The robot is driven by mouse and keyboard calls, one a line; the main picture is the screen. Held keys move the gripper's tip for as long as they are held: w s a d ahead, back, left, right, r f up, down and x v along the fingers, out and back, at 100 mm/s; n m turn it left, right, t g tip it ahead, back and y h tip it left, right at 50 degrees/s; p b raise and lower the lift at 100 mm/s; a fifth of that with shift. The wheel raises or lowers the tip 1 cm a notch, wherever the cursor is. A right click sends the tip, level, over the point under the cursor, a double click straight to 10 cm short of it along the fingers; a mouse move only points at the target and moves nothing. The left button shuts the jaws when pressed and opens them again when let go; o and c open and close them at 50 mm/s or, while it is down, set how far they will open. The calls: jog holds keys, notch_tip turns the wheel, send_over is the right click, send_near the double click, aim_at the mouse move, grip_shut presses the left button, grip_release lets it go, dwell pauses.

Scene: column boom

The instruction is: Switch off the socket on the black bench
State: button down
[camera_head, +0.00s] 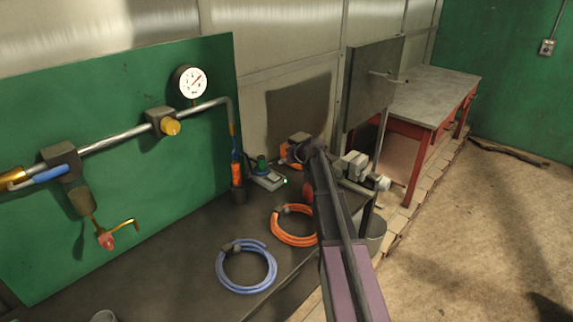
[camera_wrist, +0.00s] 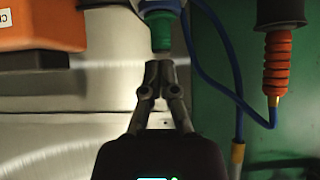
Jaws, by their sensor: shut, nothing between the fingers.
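In the wrist view, which looks upside down, a green-tipped cylinder (camera_wrist: 162,38) with a blue-grey collar shows at the top, apparently this same piece. My gripper (camera_wrist: 160,72) is shut and empty, its fingertips just short of the green tip in the picture; contact cannot be told. The socket's switch is not clearly seen.
An orange coiled fitting (camera_head: 237,175) with a blue hose stands left of the socket. Orange (camera_head: 293,225) and blue (camera_head: 246,266) hose coils lie on the bench. An orange box (camera_wrist: 40,28) is close to my gripper. Pipework with a gauge (camera_head: 190,82) crosses the green panel.

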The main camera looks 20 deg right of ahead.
jog(key=b, duration=0.4)
send_over(275, 177)
notch_tip(275, 177, down, 4)
jog(key=shift+w+f, duration=0.15)
jog(key=shift+f, duration=0.35)
jog(key=shift+a+f+b, duration=0.2)
jog(key=shift+f+b, duration=1.15)
jog(key=shift+b, duration=0.25)
jog(key=shift+d, duration=0.1)
